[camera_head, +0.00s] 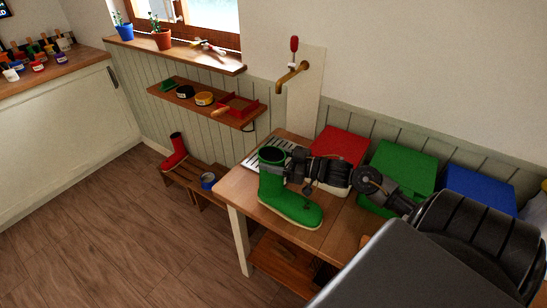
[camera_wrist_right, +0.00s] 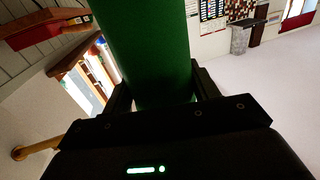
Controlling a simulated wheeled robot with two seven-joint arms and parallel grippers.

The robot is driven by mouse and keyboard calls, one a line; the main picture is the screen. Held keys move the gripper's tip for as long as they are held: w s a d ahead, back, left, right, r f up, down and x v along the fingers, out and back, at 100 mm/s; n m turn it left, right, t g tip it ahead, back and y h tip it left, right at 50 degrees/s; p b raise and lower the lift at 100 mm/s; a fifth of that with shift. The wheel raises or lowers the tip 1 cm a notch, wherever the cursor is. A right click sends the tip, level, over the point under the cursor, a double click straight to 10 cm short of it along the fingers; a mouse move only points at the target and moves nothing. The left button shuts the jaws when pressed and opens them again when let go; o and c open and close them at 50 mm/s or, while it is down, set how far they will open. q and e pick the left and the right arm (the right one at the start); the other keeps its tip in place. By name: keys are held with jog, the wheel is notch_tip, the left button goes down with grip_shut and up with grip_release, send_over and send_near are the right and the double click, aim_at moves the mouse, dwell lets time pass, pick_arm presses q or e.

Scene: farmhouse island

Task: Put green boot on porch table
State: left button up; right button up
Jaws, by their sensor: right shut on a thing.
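The green boot (camera_head: 288,207) stands upright in the head view, with its pale sole at or just above the front left part of the wooden table (camera_head: 232,190); I cannot tell whether it touches. My right gripper (camera_head: 288,170) reaches in from the right and is shut on the boot's shaft. In the right wrist view the green boot shaft (camera_wrist_right: 158,50) fills the space between the fingers of my right gripper (camera_wrist_right: 160,98). My left gripper is not in view.
Red (camera_head: 340,146), green (camera_head: 405,165) and blue (camera_head: 478,191) boxes line the table's back. A brass tap (camera_head: 292,77) is on the wall. A red boot (camera_head: 175,152) and blue tape roll (camera_head: 208,181) sit on a low bench (camera_head: 190,175).

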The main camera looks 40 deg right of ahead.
jog(key=shift+f, duration=0.1)
jog(key=o, duration=1.6)
jog(key=shift+f, duration=0.1)
jog(key=shift+c, duration=0.2)
jog(key=b+v, duration=0.3)
jog(key=v, duration=0.9)
